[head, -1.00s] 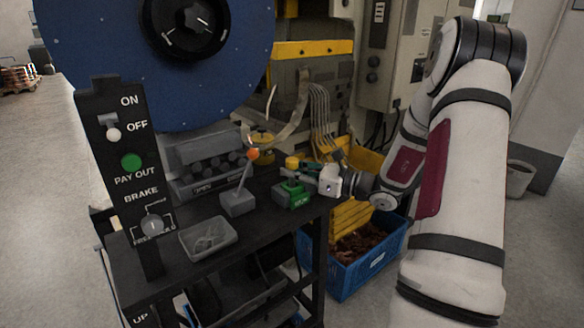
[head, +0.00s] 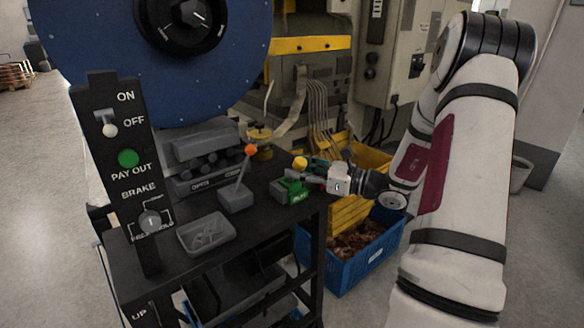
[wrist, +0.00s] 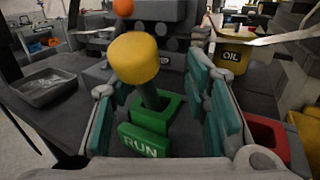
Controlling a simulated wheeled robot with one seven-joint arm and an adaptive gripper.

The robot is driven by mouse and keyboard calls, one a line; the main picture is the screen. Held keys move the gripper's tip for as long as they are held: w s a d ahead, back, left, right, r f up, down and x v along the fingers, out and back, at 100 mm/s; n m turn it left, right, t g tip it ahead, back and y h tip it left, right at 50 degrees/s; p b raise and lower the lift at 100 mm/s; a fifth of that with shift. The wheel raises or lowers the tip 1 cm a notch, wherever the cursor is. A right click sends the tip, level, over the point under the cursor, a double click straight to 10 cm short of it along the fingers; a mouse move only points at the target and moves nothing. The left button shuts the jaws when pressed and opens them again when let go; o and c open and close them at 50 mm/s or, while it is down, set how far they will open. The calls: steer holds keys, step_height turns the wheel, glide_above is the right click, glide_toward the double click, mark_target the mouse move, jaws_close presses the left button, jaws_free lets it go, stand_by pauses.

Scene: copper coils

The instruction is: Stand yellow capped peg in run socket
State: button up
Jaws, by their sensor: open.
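The yellow capped peg (wrist: 134,58) shows large in the wrist view, with its grey shaft running down into the opening of the green run socket (wrist: 145,138). The peg looks tilted, its cap off to the left of the socket; how deep it sits is hidden. In the head view the cap (head: 300,163) is above and right of the green socket (head: 289,191), on the bench's right side. My gripper (wrist: 160,88) is open, its teal pads on either side of the peg and socket. In the head view my gripper (head: 310,172) reaches in from the right.
An orange-tipped lever (head: 237,195) stands left of the socket, and a grey tray (head: 206,234) lies nearer. A red block (wrist: 268,138) is right of my gripper. A yellow oil can (wrist: 233,54) stands behind. A blue crate (head: 352,268) is below the bench edge.

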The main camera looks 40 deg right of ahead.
steer(key=v, duration=0.9)
steer(key=shift+s, duration=0.2)
steer(key=shift+s+d, duration=0.1)
steer(key=shift+d, duration=0.05)
stand_by(0.3)
